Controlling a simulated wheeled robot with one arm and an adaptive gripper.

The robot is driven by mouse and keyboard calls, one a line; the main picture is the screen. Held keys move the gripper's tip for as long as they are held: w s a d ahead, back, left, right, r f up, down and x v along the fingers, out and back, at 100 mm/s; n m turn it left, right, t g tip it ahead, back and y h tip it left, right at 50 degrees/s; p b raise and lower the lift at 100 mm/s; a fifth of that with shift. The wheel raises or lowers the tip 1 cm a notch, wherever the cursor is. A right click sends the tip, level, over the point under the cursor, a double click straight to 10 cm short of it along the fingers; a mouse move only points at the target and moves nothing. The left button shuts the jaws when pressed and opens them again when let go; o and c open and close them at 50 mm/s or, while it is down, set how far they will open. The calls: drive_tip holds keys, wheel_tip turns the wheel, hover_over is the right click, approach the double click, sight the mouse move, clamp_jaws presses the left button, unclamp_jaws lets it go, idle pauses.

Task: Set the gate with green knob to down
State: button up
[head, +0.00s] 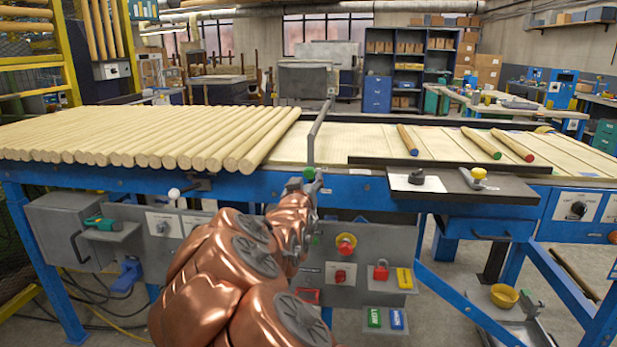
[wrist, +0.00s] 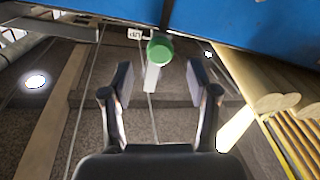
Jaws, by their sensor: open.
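The green knob (head: 308,173) sits at the front edge of the conveyor, at the foot of a grey bent gate bar (head: 313,135) that rises beside the dowels. In the wrist view the green knob (wrist: 160,48) is on a pale lever, just beyond the fingertips and roughly centred between them. A small label reading UP (wrist: 134,33) is beside it. My gripper (wrist: 160,84) is open and empty, with one finger on each side of the lever line. In the head view my gripper (head: 309,187) is at the knob, partly hidden by my arm.
Many pale dowels (head: 150,135) lie left of the gate; several colour-ended ones lie right. A control panel (head: 345,262) with buttons hangs below. A white-knobbed lever (head: 174,193) is left, and a yellow knob (head: 479,173) stands on a dark plate at right.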

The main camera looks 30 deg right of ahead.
sight(309, 174)
drive_tip(key=shift+x, duration=3.2)
clamp_jaws()
